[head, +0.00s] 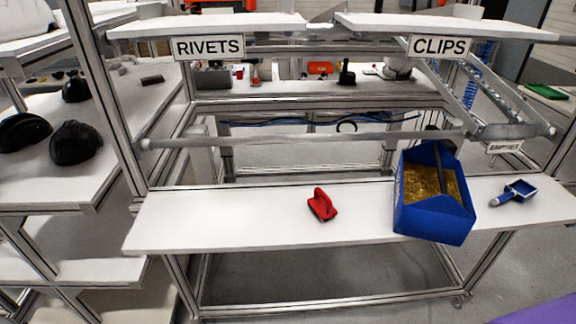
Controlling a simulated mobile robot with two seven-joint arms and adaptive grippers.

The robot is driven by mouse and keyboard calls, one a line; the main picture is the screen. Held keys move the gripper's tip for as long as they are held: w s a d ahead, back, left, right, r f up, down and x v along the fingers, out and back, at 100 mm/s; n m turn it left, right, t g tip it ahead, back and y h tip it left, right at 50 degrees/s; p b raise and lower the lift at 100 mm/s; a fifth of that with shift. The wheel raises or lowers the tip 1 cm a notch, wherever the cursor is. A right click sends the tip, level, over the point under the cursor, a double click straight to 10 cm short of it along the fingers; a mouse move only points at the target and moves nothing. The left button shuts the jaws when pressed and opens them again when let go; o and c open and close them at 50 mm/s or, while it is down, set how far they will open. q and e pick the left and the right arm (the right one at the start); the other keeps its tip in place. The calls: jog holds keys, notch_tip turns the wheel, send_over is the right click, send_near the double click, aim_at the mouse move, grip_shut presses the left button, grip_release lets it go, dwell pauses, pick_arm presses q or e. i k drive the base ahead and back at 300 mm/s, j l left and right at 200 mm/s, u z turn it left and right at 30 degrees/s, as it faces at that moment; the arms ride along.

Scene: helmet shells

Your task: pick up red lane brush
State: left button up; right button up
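The red lane brush (321,206) lies on the white lower shelf (230,217), near its middle. It has a red block with a raised red handle arched over it. Nothing touches it, and there is bare shelf around it. Neither of my grippers shows in the head view.
A blue bin (435,220) with gold-coloured contents stands right of the brush. A blue scoop (514,193) lies farther right. A metal rail (300,141) and the shelves labelled RIVETS (209,48) and CLIPS (440,46) are above. Black helmet shells (76,143) sit at the left.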

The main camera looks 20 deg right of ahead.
aim_at(322, 204)
jog(key=i+j+z, duration=0.2)
jog(key=i, duration=0.35)
jog(key=j+z, duration=0.1)
jog(key=z, duration=1.25)
